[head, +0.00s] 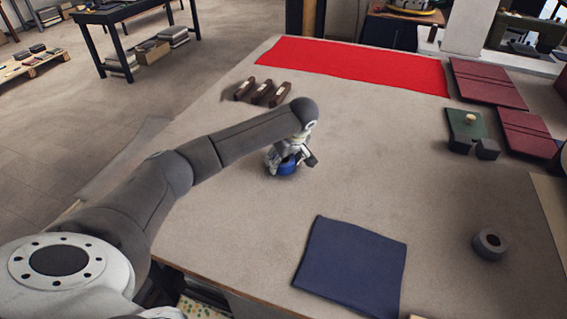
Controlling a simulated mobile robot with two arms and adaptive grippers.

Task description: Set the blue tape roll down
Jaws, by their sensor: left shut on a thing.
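The blue tape roll (287,168) is at the middle left of the large grey-topped table (210,220). My left gripper (290,161) is over it, pointing down, and is shut on it. The gripper and wrist hide the upper part of the roll. The roll looks at or very near the table top; I cannot tell whether it touches. My right gripper is not in view.
A navy cloth square (350,266) lies at the front. A grey tape roll (489,244) is at the right. Dark brown blocks (262,94) and a red cloth (350,64) lie behind. The table's middle is clear.

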